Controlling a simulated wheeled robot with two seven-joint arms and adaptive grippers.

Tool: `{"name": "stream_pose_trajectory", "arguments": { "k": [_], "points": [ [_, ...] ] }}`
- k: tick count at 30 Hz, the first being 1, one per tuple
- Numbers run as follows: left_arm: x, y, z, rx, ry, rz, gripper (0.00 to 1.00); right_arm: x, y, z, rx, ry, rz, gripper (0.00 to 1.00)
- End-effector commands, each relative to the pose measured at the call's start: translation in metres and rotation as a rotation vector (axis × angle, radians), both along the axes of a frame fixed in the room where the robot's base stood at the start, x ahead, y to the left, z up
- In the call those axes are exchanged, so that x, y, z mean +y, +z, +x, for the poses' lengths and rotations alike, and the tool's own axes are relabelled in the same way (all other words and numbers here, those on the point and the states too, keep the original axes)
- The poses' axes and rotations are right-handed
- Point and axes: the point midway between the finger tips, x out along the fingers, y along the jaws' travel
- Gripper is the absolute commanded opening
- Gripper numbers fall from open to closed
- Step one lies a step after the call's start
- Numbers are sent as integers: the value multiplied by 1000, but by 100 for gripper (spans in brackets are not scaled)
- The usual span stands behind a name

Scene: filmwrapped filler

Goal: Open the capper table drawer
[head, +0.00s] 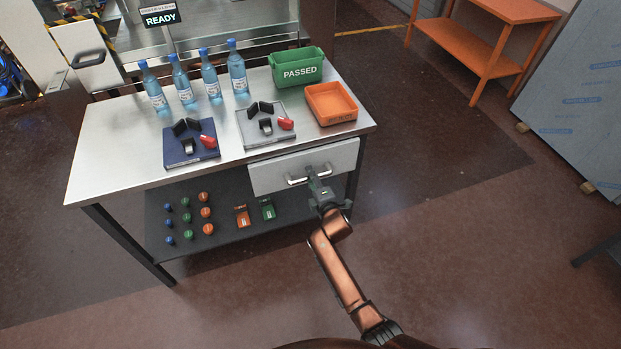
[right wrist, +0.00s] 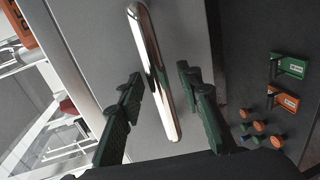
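The capper table (head: 110,150) has a light metal top. Its grey drawer (head: 270,178) sits under the front edge at the right and looks shut, its front about flush with the table edge. A shiny bar handle (head: 296,181) is on the drawer front; in the right wrist view the handle (right wrist: 148,50) runs lengthwise between my fingers. My right gripper (head: 315,178) is at the handle. In the right wrist view its two dark fingers (right wrist: 161,78) are apart, one on each side of the bar, with gaps showing. My left gripper is not in view.
The lower shelf (head: 222,233) holds coloured caps and small boxes.

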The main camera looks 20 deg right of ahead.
Motion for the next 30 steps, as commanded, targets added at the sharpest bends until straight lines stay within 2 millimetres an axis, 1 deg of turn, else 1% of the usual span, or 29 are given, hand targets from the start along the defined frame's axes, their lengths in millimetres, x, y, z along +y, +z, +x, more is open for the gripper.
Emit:
{"name": "stream_pose_trajectory", "arguments": {
  "k": [8,22,30],
  "points": [
    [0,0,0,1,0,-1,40,0,0,1,1,0,1,32],
    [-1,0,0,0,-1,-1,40,0,0,1,1,0,1,0],
    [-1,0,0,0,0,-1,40,0,-1,1,1,0,1,0]
  ]
}}
